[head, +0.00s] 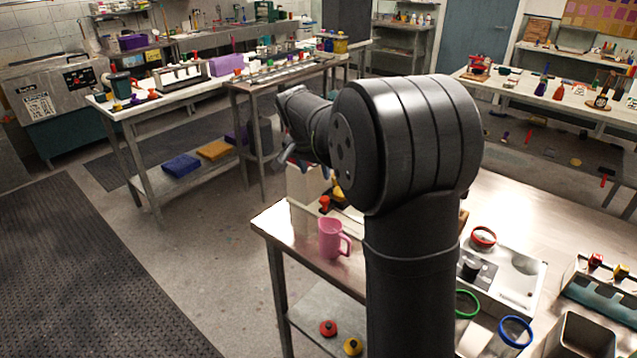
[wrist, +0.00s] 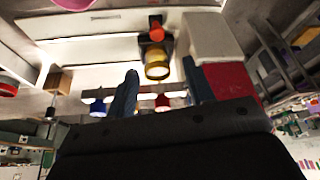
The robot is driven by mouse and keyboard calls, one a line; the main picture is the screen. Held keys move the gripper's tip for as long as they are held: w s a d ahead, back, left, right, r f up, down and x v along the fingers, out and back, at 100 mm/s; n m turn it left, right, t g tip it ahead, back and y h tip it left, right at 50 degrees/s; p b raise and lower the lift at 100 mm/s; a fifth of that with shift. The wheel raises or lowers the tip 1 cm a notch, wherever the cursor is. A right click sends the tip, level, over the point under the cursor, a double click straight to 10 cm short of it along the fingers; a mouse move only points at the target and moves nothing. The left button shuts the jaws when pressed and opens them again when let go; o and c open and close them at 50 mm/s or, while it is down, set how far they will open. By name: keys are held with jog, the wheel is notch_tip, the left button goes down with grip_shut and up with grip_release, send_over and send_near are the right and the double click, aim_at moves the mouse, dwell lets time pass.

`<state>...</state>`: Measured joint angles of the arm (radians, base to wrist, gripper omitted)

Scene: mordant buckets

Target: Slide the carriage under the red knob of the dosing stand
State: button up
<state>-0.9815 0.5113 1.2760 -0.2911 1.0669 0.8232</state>
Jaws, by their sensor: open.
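My gripper (wrist: 159,67) is open, its two blue fingers apart in the wrist view. A yellow cup-like piece (wrist: 157,70) shows beyond and between the fingertips, with a red cap-shaped piece (wrist: 156,32) and a dark block (wrist: 148,50) by it; this may be the carriage. A pale bar (wrist: 146,90) crosses behind the fingers, with a blue knob (wrist: 98,107) and a red knob (wrist: 163,101) on it, apparently the dosing stand. I cannot tell whether the fingers touch anything. In the head view my arm hides most of this; the yellow piece (head: 338,189) shows beside it.
A pink jug (head: 331,240) stands at the left end of the metal table (head: 520,205). A white box (wrist: 207,36) with a red block (wrist: 228,82) stands close to the right finger. A wooden block (wrist: 57,82) lies left. A tray (head: 525,272) and rings occupy the table's right side.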

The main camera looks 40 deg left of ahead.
aim_at(324, 199)
jog(key=shift+v, duration=2.2)
jog(key=shift+f, duration=0.1)
jog(key=x, duration=1.7)
jog(key=shift+f, duration=0.1)
jog(key=shift+w+d, duration=0.1)
jog(key=shift+d, duration=0.1)
